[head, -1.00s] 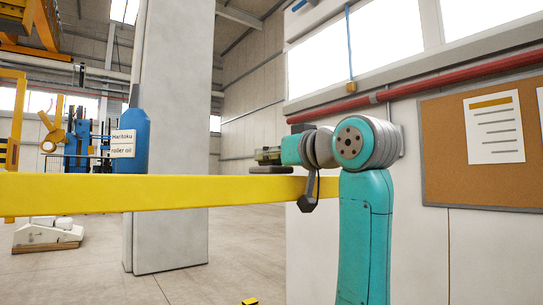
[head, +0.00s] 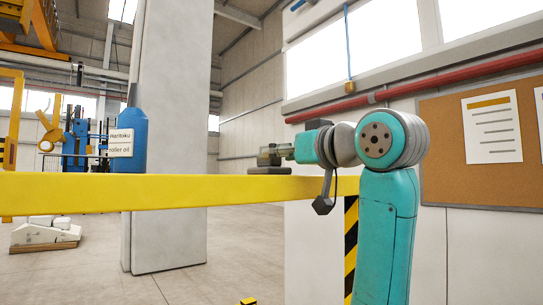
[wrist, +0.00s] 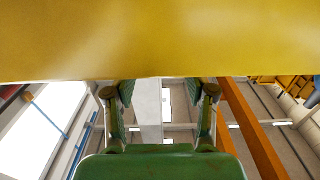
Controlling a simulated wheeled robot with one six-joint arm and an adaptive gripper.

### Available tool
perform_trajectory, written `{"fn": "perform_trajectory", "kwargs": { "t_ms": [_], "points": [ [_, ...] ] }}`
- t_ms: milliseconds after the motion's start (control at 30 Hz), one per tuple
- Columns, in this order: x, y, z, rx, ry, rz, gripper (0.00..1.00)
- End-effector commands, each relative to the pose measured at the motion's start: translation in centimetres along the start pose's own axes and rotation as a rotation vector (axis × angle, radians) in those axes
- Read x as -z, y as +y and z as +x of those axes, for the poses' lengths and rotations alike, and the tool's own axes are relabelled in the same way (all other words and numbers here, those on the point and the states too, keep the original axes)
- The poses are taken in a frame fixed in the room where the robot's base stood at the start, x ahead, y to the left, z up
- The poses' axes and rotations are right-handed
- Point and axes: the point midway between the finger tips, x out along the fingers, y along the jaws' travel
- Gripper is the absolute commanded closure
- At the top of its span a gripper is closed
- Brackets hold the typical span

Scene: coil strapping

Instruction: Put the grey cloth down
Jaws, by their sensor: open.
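A flat dark grey thing, which looks like the folded grey cloth (head: 269,171), lies along the top edge of the yellow beam (head: 120,191) in the head view. My gripper (head: 264,156) is level just above it, reaching in from the right; I cannot tell whether they touch. In the wrist view my gripper (wrist: 160,90) has its two fingers spread with nothing between them. The yellow beam fills the top of that view, beyond the fingertips. The cloth does not show in the wrist view.
A grey pillar (head: 172,140) stands behind the beam. A black-and-yellow striped post (head: 351,235) stands beside my arm at the right. The wall behind carries a red pipe (head: 430,91) and a cork board (head: 485,150). A white object on a pallet (head: 45,232) is at the left.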

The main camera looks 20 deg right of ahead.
Motion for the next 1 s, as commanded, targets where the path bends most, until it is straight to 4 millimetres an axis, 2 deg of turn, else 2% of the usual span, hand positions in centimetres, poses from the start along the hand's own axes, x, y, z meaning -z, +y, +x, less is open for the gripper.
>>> {"fn": "perform_trajectory", "kwargs": {
  "t_ms": [33, 200, 400, 600, 1000],
  "points": [
    [0.1, 0.1, -1.2, -0.003, 0.003, -0.004, 0.45],
    [0.1, 0.1, -4.5, -0.003, 0.003, -0.002, 0.45],
    [0.1, 0.1, -7.1, -0.002, 0.001, -0.002, 0.45],
    [0.0, 0.0, -8.1, 0.000, 0.001, -0.001, 0.45],
    [0.0, 0.0, -8.1, 0.000, 0.000, -0.001, 0.45]
  ]
}}
